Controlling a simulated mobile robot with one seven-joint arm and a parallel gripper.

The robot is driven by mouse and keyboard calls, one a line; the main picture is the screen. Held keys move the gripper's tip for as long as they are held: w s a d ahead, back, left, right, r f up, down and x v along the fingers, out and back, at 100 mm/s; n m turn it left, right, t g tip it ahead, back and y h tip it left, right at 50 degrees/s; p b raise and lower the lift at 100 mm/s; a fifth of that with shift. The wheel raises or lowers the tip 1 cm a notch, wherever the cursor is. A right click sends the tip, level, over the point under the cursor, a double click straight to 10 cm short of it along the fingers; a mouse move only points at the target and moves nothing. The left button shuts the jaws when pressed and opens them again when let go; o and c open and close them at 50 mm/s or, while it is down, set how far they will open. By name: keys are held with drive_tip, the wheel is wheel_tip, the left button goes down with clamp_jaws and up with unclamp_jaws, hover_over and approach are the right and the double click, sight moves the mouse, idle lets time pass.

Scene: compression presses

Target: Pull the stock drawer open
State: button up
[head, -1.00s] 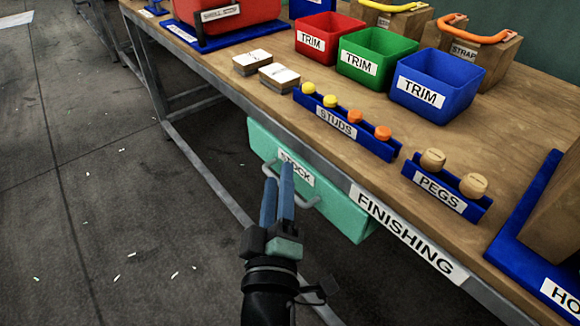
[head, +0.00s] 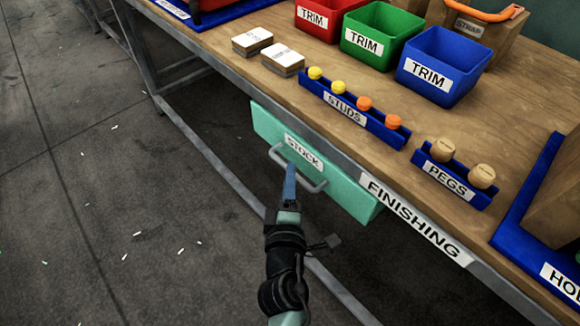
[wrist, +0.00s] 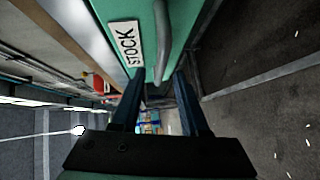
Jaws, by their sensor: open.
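The green stock drawer (head: 350,196) hangs under the front edge of the bench, with a white STOCK label on its front. It appears shut. Its grey bar handle (head: 316,188) stands out below the label. My gripper (head: 290,172) is open at the middle of the handle, and its fingers overlap in the head view. In the wrist view, the handle (wrist: 162,40) runs down the picture between the lines of my two fingers (wrist: 158,78). I cannot tell whether either finger touches it. The drawer front (wrist: 148,62) fills the upper middle there.
The wooden bench (head: 270,92) carries several trim bins (head: 430,75), a studs rack (head: 350,115) and a pegs rack (head: 455,185). A metal rail (head: 215,160) runs low beneath it. The floor (head: 110,230) in front is clear apart from small white scraps.

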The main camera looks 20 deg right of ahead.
drive_tip(key=shift+x, duration=1.8)
clamp_jaws()
